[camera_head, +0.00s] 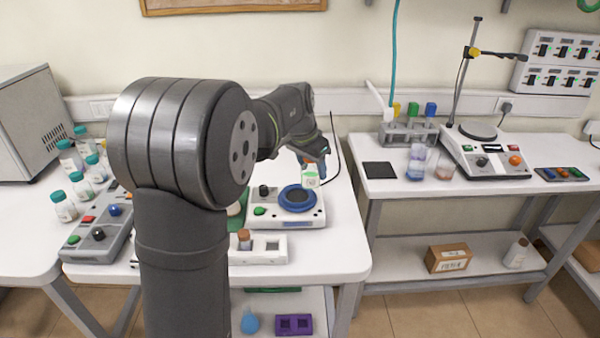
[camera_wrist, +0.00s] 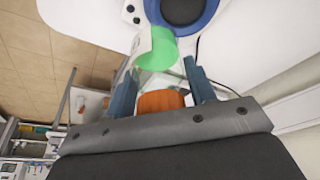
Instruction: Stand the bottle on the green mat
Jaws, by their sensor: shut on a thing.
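My gripper (camera_head: 314,164) is shut on a small bottle (camera_head: 310,179) with a white and green label, beside the blue-ringed plate device on the left bench. In the wrist view, the blue fingers of my gripper (camera_wrist: 162,90) are on either side of the bottle (camera_wrist: 158,52), near its orange cap (camera_wrist: 160,102). The bottle's base points away from the wrist, toward the device. The head view does not show clearly how high the bottle is. The green mat (camera_head: 244,200) shows only as a strip, mostly hidden behind my arm.
The blue-ringed device (camera_head: 297,199) is beside the mat. A white holder (camera_head: 267,249) with a brown-capped vial stands in front. Several teal-capped bottles (camera_head: 76,188) and a grey control box (camera_head: 98,236) are at left. The right bench holds a tube rack (camera_head: 408,132) and beakers.

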